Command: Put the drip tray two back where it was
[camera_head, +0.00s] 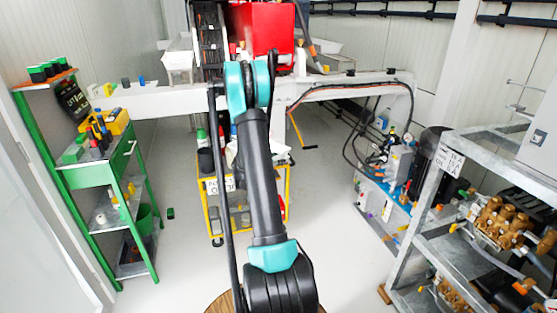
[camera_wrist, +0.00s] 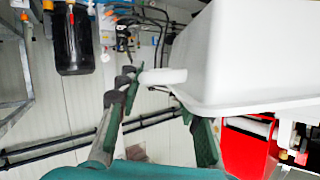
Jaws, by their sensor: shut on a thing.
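The white drip tray (camera_wrist: 250,60) fills the upper right of the wrist view, tilted in the picture, with a rounded white stub (camera_wrist: 163,76) on its side. My gripper (camera_wrist: 157,88) is shut on the tray at its edge near the stub; the exact contact is partly hidden. In the head view my own arm covers the gripper, and I cannot make out the held tray clearly. A white bin (camera_head: 178,59) sits at the upper left there; I cannot tell whether it is another drip tray.
A red box (camera_head: 262,27) stands behind my arm and shows close by in the wrist view (camera_wrist: 247,150). A white beam (camera_head: 160,101) crosses behind. A yellow cart (camera_head: 286,190), green workbench (camera_head: 102,172) and grey pump rack (camera_head: 420,215) surround me.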

